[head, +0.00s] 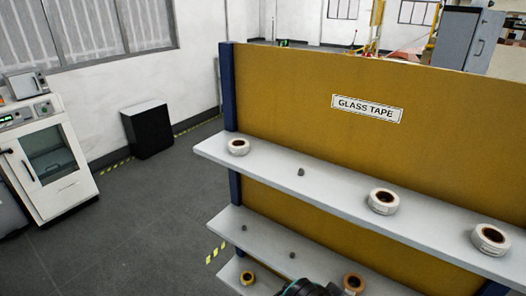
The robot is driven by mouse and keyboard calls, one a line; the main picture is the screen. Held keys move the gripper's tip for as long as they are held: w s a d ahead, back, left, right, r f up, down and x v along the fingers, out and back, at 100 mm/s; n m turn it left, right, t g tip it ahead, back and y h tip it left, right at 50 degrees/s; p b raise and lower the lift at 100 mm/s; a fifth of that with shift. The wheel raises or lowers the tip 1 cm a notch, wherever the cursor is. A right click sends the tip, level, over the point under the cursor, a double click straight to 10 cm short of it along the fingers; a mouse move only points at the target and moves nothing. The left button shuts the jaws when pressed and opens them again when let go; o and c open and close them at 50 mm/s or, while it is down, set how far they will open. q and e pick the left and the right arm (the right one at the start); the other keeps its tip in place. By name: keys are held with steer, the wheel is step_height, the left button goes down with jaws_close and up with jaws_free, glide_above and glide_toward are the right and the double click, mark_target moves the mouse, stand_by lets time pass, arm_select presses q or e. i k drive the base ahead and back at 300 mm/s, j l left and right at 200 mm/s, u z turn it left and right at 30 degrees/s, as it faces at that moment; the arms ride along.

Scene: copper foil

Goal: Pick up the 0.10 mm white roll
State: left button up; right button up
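Three white rolls with brown cores lie flat on the upper shelf (330,188) under a "GLASS TAPE" sign. One white roll (238,152) is at the left end, another white roll (383,208) is right of the middle, and a third white roll (490,246) is near the right edge. Their labels are too small to read, so I cannot tell which is 0.10 mm. A dark part of my own arm shows at the bottom middle, cut off by the frame edge. No gripper fingers can be made out, and nothing is seen touching the rolls.
The rack has a mustard back panel (290,100) and a blue post (228,90). Lower shelves (270,238) hold a yellow roll (247,278) and a tan roll (353,282). Small grey lumps (301,172) lie on the shelves. Open floor (130,220) lies left, before a black box (147,130).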

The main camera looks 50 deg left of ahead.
mark_target(235, 150)
steer(key=u, duration=1.9)
steer(key=i+j+z, duration=0.15)
steer(key=j+z, duration=0.2)
steer(key=i+j+z, duration=0.1)
steer(key=j+z, duration=0.3)
steer(key=l, duration=0.15)
